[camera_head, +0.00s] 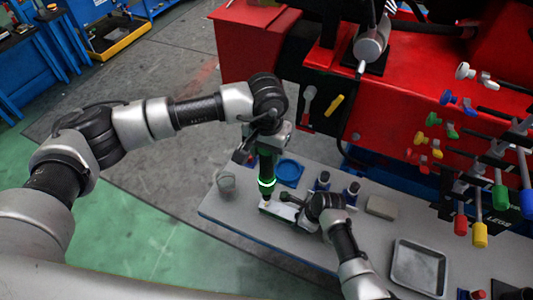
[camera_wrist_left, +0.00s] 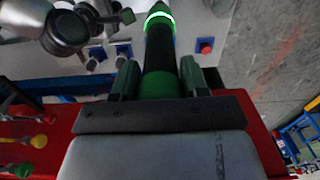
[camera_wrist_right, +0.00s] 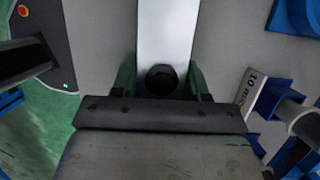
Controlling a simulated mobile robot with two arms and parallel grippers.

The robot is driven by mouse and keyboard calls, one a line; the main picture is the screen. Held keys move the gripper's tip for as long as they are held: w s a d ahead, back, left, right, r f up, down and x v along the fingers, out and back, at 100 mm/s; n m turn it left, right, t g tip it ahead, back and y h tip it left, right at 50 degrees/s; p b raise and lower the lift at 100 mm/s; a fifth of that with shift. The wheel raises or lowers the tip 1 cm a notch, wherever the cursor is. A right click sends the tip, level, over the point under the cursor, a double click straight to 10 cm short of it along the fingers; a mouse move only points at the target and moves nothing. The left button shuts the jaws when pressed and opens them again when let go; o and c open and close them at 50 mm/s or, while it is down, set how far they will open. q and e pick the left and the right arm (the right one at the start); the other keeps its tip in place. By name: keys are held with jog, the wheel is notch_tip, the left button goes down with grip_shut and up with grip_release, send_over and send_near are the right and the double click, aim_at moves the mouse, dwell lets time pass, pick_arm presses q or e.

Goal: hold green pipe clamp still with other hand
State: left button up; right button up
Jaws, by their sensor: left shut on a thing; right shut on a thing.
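A green and black cylinder with a glowing ring (camera_head: 266,183) stands nearly upright over the table. My left gripper (camera_head: 266,148) is shut on its upper part; the left wrist view shows the cylinder (camera_wrist_left: 160,55) between the fingers. A pale flat bar (camera_head: 276,209) lies at the cylinder's lower end. My right gripper (camera_head: 303,214) is shut on this bar from the right; the right wrist view shows the bar (camera_wrist_right: 165,35) between the fingers, with a dark round spot near them. Whether the cylinder's tip touches the bar is unclear. I cannot tell which part is the green pipe clamp.
A red crane body (camera_head: 400,110) with coloured levers stands behind.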

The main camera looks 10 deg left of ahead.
pick_arm(q)
jog(key=shift+r, duration=0.5)
pick_arm(e)
jog(key=o, duration=1.2)
jog(key=shift+r, duration=0.15)
jog(key=v, duration=1.1)
jog(key=shift+d+r, duration=0.2)
jog(key=shift+r, duration=0.1)
pick_arm(q)
jog(key=shift+f, duration=0.1)
pick_arm(e)
jog(key=shift+s, duration=0.1)
